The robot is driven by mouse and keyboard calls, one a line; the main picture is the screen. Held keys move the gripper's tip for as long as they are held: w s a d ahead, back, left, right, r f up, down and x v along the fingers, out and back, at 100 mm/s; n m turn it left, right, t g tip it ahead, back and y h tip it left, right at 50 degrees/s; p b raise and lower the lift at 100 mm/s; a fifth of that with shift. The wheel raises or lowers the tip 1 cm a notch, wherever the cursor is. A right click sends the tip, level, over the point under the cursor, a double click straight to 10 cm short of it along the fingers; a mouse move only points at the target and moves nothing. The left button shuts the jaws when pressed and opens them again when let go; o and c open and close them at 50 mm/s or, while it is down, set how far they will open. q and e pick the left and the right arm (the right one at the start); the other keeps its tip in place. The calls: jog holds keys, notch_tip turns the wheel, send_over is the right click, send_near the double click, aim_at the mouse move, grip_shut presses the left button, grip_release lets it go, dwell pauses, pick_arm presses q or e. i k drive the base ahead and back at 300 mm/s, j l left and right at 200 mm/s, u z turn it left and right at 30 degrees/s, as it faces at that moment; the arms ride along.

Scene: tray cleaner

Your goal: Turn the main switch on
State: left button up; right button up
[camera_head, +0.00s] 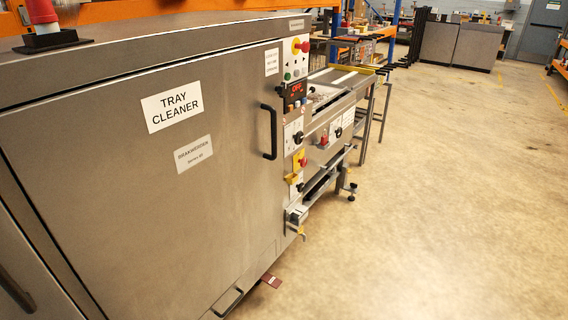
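The tray cleaner (110,190) is a large grey metal cabinet filling the left and middle of the view. On the narrow control panel at its right edge, a red and yellow rotary knob (300,46) sits at the top. Lower on the panel is a yellow plate with a red part (299,160). I cannot tell from the labels which is the main switch. Between them are a small display with red characters (297,88), which seem to read OFF, and a black knob on a white plate (298,137). Neither of my grippers is in view.
A black door handle (270,132) sticks out left of the panel. A conveyor frame (345,95) extends behind the panel, with a clamp-like part (297,214) low down. The floor (430,200) on the right is open. Grey cabinets (455,42) stand far back.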

aim_at(303, 162)
jog(key=i+l+u, duration=0.15)
jog(key=i+u, duration=0.25)
jog(key=i+l+u, duration=0.25)
jog(key=u, duration=0.15)
